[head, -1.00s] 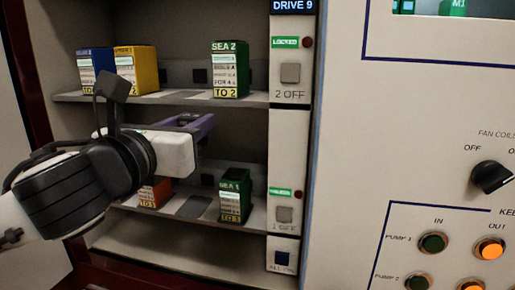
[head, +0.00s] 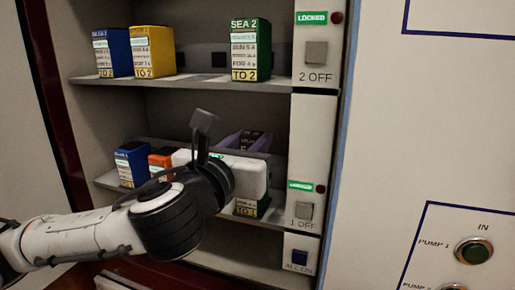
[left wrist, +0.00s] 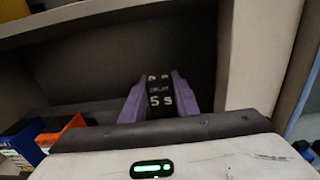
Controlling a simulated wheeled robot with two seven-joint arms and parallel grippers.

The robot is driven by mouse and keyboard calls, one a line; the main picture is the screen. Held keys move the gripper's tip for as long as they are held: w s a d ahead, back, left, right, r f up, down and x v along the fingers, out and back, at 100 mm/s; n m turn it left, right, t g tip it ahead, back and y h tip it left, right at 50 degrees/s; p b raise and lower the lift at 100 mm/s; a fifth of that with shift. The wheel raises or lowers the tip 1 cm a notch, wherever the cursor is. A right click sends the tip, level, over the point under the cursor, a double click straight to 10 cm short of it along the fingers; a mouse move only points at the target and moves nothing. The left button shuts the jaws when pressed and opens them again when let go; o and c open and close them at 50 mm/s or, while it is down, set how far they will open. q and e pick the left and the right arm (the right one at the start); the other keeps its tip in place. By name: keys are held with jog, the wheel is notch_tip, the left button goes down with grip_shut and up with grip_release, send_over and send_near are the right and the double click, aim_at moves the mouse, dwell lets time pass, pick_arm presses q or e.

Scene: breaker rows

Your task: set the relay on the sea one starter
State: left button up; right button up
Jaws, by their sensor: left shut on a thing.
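The relay is a small dark block with pale markings (left wrist: 160,98), pinched between the purple fingers of my left gripper (left wrist: 159,100) in the left wrist view. In the head view my left gripper (head: 243,141) is over the right part of the lower shelf, with the dark relay between its fingers. The sea one starter (head: 246,208), a green block with a yellow TO 1 label, stands on that shelf. My gripper body hides most of it, so I cannot tell whether the relay touches it. My right gripper is not in view.
A blue block (head: 131,165) and an orange block (head: 160,162) stand left on the lower shelf. The upper shelf (head: 190,82) holds a blue block, a yellow block and the green SEA 2 starter (head: 250,50). A button panel (head: 306,170) borders the right.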

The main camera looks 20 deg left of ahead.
pick_arm(q)
jog(key=shift+w+d+f, duration=0.1)
jog(key=shift+w+d, duration=0.05)
jog(key=shift+f, duration=0.1)
jog(key=o, duration=1.1)
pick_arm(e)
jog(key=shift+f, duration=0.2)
